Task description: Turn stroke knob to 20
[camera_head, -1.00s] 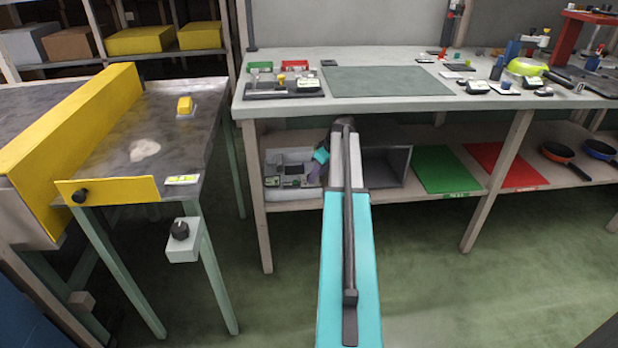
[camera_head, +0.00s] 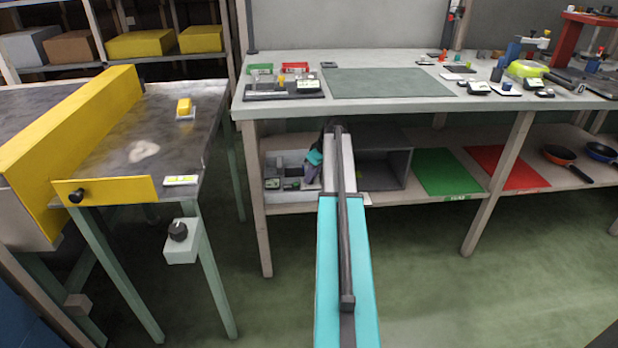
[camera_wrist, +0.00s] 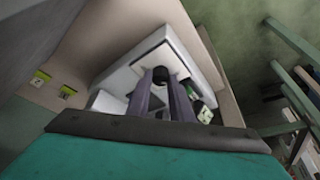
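Two dark knobs show in the head view, and I cannot read which is the stroke knob. One black knob (camera_head: 76,195) is on the yellow front panel (camera_head: 125,189) of the left table. Another dark knob (camera_head: 178,231) sits on a white box (camera_head: 182,252) at that table's leg. My gripper (camera_head: 312,170) is far to the right of both, by the bench's lower shelf. In the wrist view my gripper (camera_wrist: 161,82) has its two purple-grey fingers apart. A round black part (camera_wrist: 160,76) on a white object shows between or beyond the tips; contact is unclear.
A tray of parts (camera_head: 275,172) and a grey open bin (camera_head: 395,168) stand on the lower shelf (camera_head: 300,207) around my gripper. The bench top (camera_head: 300,108) is above it. Open floor (camera_head: 270,310) lies between bench and left table.

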